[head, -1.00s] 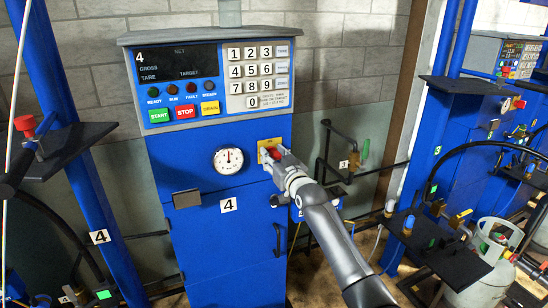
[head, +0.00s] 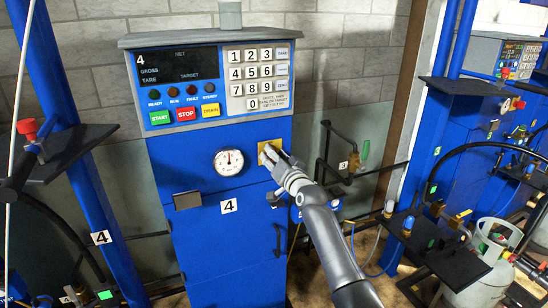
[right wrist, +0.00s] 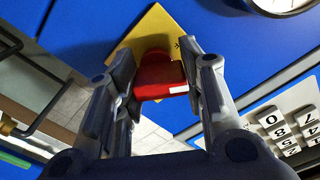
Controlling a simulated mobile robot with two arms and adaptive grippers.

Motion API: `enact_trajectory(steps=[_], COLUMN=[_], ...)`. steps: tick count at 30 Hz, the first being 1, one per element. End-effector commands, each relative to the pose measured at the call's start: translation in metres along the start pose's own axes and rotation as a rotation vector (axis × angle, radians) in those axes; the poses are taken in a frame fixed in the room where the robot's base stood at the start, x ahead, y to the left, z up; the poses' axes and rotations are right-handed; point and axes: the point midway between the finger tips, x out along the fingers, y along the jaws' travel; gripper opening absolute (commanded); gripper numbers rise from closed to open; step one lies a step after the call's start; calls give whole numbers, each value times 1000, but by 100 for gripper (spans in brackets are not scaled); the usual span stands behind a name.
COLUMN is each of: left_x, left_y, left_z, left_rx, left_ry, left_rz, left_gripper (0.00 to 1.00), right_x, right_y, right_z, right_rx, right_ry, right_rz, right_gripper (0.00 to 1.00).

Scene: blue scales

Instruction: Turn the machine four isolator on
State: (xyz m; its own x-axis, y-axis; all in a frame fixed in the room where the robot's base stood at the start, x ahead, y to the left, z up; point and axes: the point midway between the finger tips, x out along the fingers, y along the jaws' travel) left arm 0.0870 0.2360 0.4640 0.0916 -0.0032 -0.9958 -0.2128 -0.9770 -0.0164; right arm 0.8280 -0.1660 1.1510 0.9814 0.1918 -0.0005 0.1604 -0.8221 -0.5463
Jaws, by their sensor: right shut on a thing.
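Machine four is the blue cabinet (head: 225,250) with a number 4 label. Its isolator is a red knob (right wrist: 160,78) on a yellow plate (head: 264,146), right of the round gauge. The plate also shows in the right wrist view (right wrist: 155,30). My right gripper (head: 267,153) is at the plate, and in the right wrist view (right wrist: 155,80) its two fingers are shut on the knob from both sides. In the head view the gripper hides the knob. The display (head: 178,65) is dark. My left gripper is not in view.
A keypad (head: 258,76) and coloured buttons sit above the gauge (head: 228,161). A blue post (head: 80,190) stands at the left. Pipes with a brass valve (head: 343,170) are at the right, and a gas cylinder (head: 490,265) stands further right.

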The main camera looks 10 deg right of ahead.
Motion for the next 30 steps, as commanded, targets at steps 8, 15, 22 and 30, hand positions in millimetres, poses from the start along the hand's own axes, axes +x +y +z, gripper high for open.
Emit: enact_trajectory(steps=[8, 15, 22, 30], left_x=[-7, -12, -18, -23], left_y=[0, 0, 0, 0], left_z=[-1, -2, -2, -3], left_rx=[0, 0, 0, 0], left_ry=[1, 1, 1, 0], left_rz=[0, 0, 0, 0], left_gripper=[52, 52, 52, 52], right_x=[0, 0, 0, 0], right_y=[-1, 0, 0, 1], right_z=[-1, -2, -2, -2], right_rx=[268, 495, 700, 885], right_ry=[0, 0, -1, 0], right_rz=[0, 1, 1, 1], right_gripper=[13, 13, 13, 13])
